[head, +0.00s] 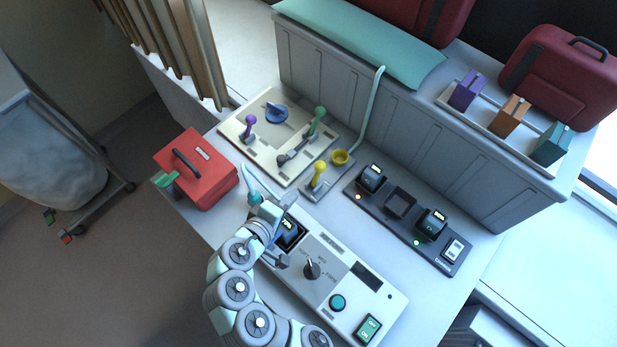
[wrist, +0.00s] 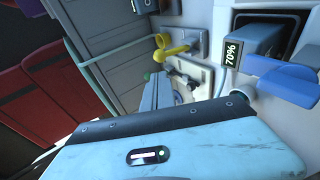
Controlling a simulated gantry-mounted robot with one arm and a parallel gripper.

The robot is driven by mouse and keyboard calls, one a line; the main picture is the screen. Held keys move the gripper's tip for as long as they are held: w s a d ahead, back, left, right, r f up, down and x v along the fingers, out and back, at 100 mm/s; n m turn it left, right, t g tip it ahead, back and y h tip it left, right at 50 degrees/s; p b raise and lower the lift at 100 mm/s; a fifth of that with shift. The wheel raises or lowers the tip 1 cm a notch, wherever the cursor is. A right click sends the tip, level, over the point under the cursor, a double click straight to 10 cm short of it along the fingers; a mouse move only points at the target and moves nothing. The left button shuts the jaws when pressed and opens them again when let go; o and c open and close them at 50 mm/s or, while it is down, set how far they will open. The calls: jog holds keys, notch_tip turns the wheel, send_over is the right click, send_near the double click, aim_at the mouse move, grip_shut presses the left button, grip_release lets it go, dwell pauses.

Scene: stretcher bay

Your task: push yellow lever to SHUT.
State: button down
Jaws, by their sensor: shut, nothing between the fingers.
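The yellow lever (head: 319,168) has a round yellow knob and stands on a small grey base plate (head: 326,194) near the middle of the bench. It also shows in the wrist view (wrist: 167,50), beyond my fingers. My gripper (wrist: 160,80) is shut and empty, its fingers pointing roughly toward the lever. In the head view my gripper (head: 284,202) is just below and left of the lever, apart from it as far as I can tell. I cannot read any SHUT marking by the lever.
A cream panel (head: 238,128) with purple, blue and green controls lies behind the lever. A yellow cup (head: 340,157) with a pale hose is close on its right. A red case (head: 197,171) stands left, a dark charger strip (head: 385,203) right, and a white console (head: 341,285) in front.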

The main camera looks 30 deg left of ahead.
aim_at(320, 168)
jog(key=p+x, duration=0.4)
jog(key=x, duration=0.8)
jog(key=shift+w+a+f, duration=0.1)
jog(key=shift+w, duration=0.2)
jog(key=shift+w+f, duration=0.4)
jog(key=shift+f, duration=0.05)
jog(key=shift+w+d+b, duration=0.2)
jog(key=shift+w+b, duration=0.3)
jog(key=shift+w, duration=0.1)
jog(key=shift+w+d+b, duration=0.15)
jog(key=shift+w+b, duration=0.3)
jog(key=shift+w, duration=0.1)
jog(key=shift+s, duration=0.15)
